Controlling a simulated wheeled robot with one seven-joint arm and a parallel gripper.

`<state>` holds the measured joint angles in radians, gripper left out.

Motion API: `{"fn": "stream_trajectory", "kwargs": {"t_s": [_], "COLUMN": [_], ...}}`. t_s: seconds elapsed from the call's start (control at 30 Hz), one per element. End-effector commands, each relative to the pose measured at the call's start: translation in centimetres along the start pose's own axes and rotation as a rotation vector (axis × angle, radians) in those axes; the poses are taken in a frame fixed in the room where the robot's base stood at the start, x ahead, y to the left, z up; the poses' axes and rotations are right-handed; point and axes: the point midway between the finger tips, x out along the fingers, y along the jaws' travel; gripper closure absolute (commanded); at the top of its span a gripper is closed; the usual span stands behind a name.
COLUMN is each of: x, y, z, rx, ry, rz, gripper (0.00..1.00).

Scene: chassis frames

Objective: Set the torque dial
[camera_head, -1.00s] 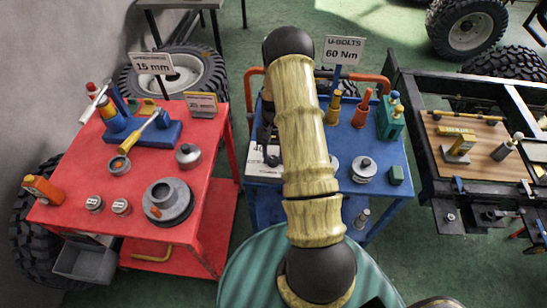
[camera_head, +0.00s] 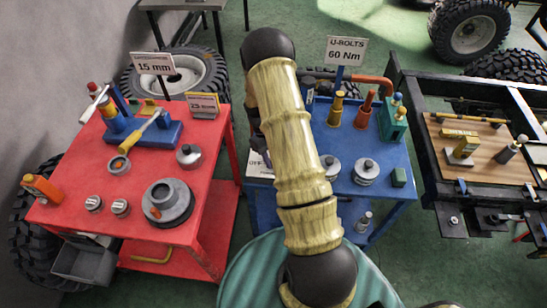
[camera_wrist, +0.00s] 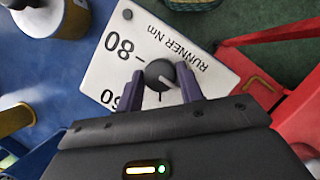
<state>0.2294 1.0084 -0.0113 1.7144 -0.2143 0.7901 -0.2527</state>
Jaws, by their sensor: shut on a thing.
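The torque dial is a dark round knob (camera_wrist: 160,74) with a pale pointer line, on a white plate (camera_wrist: 110,62) reading "RUNNER Nm". The marks 80 and part of 60 show on the plate; the rest is covered. In the wrist view, the pointer line runs toward the lower right, away from the 80 mark. The purple fingers of my gripper (camera_wrist: 169,92) are shut on the knob, one on each side. In the head view, my arm hides the gripper and knob; only part of the plate (camera_head: 257,166) shows. A sign (camera_head: 346,51) reads "U-BOLTS 60 Nm".
The plate is on the blue cart (camera_head: 400,172), which also holds metal pots, brass and orange pieces and a green block (camera_head: 398,177). The red table (camera_head: 70,205) with tools stands left. A black frame with a wooden board (camera_head: 500,175) stands right.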

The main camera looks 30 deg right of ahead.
Motion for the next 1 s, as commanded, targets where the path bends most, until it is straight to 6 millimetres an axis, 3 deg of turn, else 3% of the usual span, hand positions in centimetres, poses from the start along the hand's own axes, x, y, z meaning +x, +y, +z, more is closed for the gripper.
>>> {"fn": "stream_trajectory", "kwargs": {"t_s": [0.43, 0.47, 0.53, 0.87, 1.0], "x": [0.0, 0.0, 0.0, -0.1, -1.0], "y": [0.0, 0.0, 0.0, 0.0, 0.0], "z": [0.0, 0.0, 0.0, 0.0, -0.1], "rx": [-0.013, -0.013, -0.012, -0.011, -0.01], "ry": [0.001, 0.001, 0.001, 0.001, 0.004], "rz": [0.006, 0.006, 0.005, 0.005, 0.006], "gripper": [0.86, 0.57, 0.43, 0.41, 0.41]}}
